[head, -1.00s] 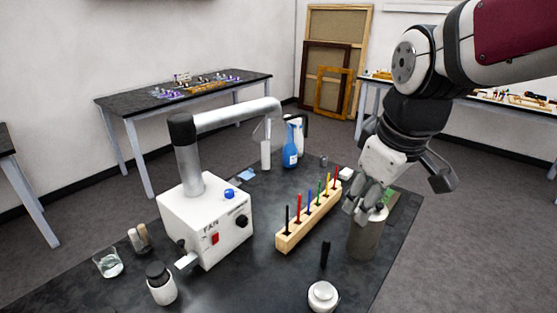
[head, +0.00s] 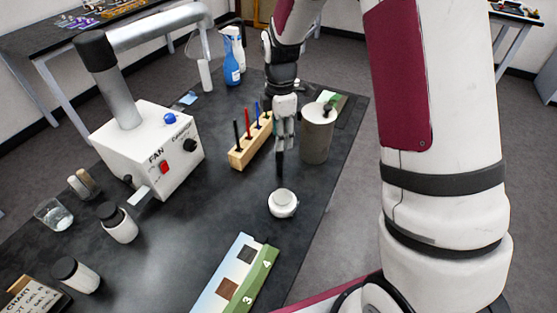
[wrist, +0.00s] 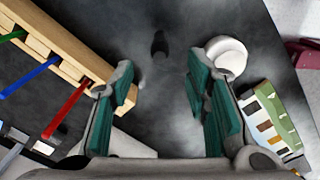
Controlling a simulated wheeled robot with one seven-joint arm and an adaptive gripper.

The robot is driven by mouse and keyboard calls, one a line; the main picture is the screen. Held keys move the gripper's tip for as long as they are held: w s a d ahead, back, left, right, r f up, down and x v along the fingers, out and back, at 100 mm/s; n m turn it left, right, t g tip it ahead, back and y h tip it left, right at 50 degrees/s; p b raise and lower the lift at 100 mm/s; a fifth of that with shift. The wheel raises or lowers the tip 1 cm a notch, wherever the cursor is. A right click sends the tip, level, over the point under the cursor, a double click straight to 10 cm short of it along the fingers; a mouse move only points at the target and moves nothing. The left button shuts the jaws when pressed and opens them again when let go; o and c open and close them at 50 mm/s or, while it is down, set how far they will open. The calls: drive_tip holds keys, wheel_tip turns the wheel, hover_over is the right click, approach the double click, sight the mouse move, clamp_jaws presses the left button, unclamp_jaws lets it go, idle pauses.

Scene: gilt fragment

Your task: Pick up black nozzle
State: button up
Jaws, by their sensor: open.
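The black nozzle (wrist: 159,43) is a small dark upright piece on the black table. In the wrist view it shows ahead of the gap between my fingers, near the top middle. In the head view the nozzle (head: 280,161) shows just below my fingers, partly covered by them. My gripper (wrist: 160,80) is open and empty, with its green-padded fingers wide apart. In the head view my gripper (head: 285,138) points down over the table, between the wooden pen rack and the grey canister.
The wooden rack (head: 236,157) with coloured sticks stands close on the left. A grey canister (head: 316,145) stands close on the right. A round white jar (head: 282,204) sits nearer the front. The white fan box (head: 150,150) is farther left. A numbered card (head: 238,275) lies in front.

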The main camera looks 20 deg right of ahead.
sight(279, 165)
wheel_tip(279, 165, down, 12)
drive_tip(key=shift+f+p, duration=0.1)
drive_tip(key=shift+p, duration=0.85)
drive_tip(key=shift+a, duration=0.1)
clamp_jaws()
